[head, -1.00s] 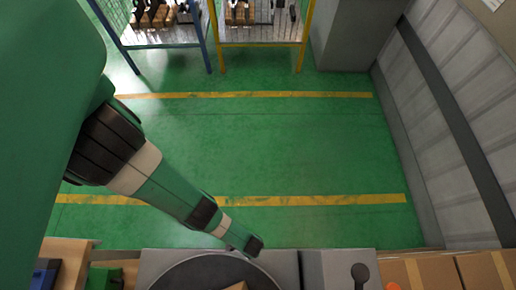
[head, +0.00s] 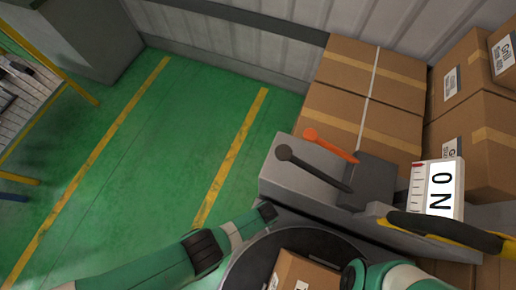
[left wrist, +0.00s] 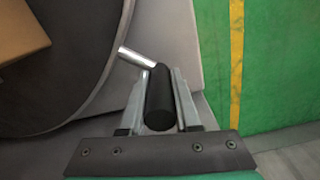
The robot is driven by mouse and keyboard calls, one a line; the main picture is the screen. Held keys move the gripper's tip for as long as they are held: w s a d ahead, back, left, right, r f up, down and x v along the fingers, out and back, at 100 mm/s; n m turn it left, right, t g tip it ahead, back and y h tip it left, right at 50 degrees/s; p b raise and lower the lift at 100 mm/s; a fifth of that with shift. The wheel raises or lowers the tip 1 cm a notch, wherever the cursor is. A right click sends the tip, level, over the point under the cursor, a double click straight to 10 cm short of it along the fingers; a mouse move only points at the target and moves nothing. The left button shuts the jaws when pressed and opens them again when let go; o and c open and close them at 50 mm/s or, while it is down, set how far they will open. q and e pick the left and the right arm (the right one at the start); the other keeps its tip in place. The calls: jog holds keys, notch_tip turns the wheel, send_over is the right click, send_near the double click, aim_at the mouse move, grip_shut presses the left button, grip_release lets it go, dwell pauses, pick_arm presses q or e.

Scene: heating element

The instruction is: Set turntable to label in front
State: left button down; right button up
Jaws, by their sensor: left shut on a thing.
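The turntable is a dark round disc (head: 246,264) at the bottom of the head view, partly cut off and partly covered by an arm. A cardboard box (head: 292,268) sits on it, with a bit of white label at its lower edge. In the left wrist view the disc (left wrist: 65,95) and a corner of the box (left wrist: 18,30) show at left. My left gripper (left wrist: 160,100) is shut on the turntable's black handle (left wrist: 160,90), whose metal rod (left wrist: 136,57) points toward the disc. The right gripper is not in view.
A grey control unit (head: 372,180) with a black lever (head: 312,166) and an orange lever (head: 330,144) stands behind the turntable. A display panel (head: 438,188) and stacked cardboard boxes (head: 365,90) are at right. Green floor (head: 150,130) lies clear at left.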

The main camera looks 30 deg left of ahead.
pick_arm(q)
jog(key=shift+w, duration=0.1)
dwell(0.4)
jog(key=c, duration=0.9)
grip_release()
jog(key=shift+d, duration=0.1)
jog(key=shift+o, duration=1.4)
jog(key=shift+w+d, duration=0.2)
jog(key=shift+w, duration=0.05)
jog(key=shift+s+a, duration=0.1)
jog(key=shift+r, duration=0.1)
notch_tip(320, 180, up, 12)
jog(key=p, duration=1.1)
jog(key=shift+f+p, duration=0.25)
jog(key=shift+p, duration=0.05)
